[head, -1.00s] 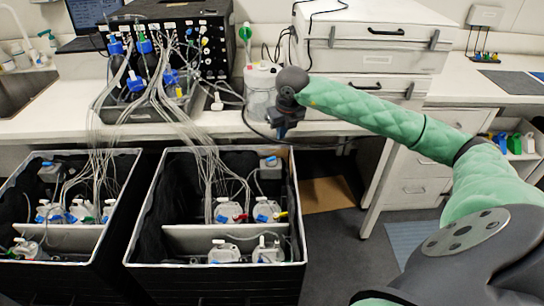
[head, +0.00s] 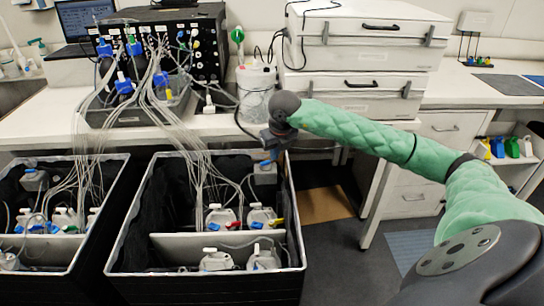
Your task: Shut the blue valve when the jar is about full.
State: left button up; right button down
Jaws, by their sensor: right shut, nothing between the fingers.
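A small blue valve (head: 266,161) sits on a grey box (head: 265,175) in the back right corner of the right black bin. My right gripper (head: 272,147) is shut and empty, pointing down just above the blue valve. The gripper partly covers the valve, and I cannot tell whether they touch or which way the handle is turned. A clear jar (head: 254,104) with a white lid stands on the bench behind the gripper. Its fill level is not clear. White-capped bottles (head: 220,216) sit in the bin. My left gripper is not in view.
Two black bins (head: 124,235) stand before the bench, with many thin tubes running into them from a black control box (head: 205,62). White cases (head: 365,50) are stacked on the bench.

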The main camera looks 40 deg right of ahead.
aim_at(265, 164)
jog(key=w+f+p, duration=0.1)
jog(key=f, duration=0.1)
jog(key=w+f+p, duration=0.1)
jog(key=w+f, duration=0.1)
jog(key=f, duration=0.1)
jog(key=w+f, duration=0.2)
jog(key=f, duration=0.1)
jog(key=shift+w+d+p, duration=0.15)
jog(key=shift+d+p, duration=0.1)
jog(key=shift+p, duration=0.15)
jog(key=shift+w+d+f, duration=0.1)
jog(key=shift+w, duration=0.25)
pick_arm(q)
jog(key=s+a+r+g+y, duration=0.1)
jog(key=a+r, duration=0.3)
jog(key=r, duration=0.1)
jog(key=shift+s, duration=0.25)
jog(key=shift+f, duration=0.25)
pick_arm(e)
jog(key=shift+w+f, duration=0.1)
